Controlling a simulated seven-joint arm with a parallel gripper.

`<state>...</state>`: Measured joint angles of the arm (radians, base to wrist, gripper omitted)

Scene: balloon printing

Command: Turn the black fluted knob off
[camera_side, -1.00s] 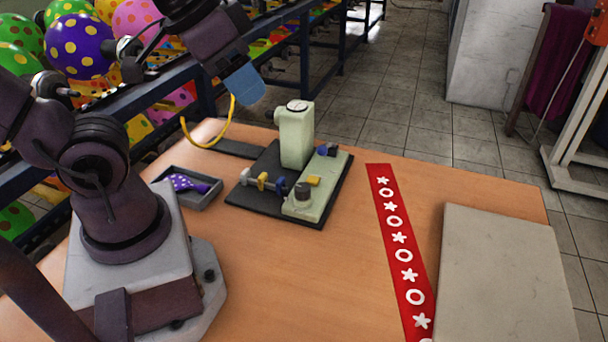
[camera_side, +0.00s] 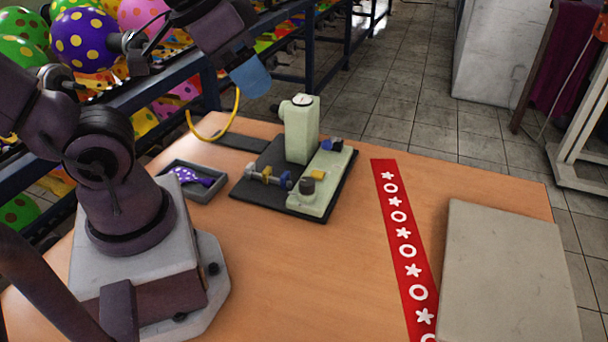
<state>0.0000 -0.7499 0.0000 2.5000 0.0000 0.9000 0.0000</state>
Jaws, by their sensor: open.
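The black fluted knob (camera_side: 307,186) is a short dark cylinder standing on the pale green plate (camera_side: 322,200) at the front of a small machine. The flutes and its on or off setting are too small to tell. My gripper (camera_side: 250,76) shows as a blue tip at the end of the dark arm, high above the table. It is up and to the left of the knob, well apart from it, open with nothing seen in it. Its separate fingers cannot be made out from this side.
A pale green column (camera_side: 300,135) with a round gauge on top stands behind the knob. Beside the knob are a yellow part (camera_side: 318,175), a blue knob (camera_side: 336,144) and a pipe with small valves (camera_side: 268,176). A grey tray (camera_side: 206,194) holds a purple dotted balloon.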

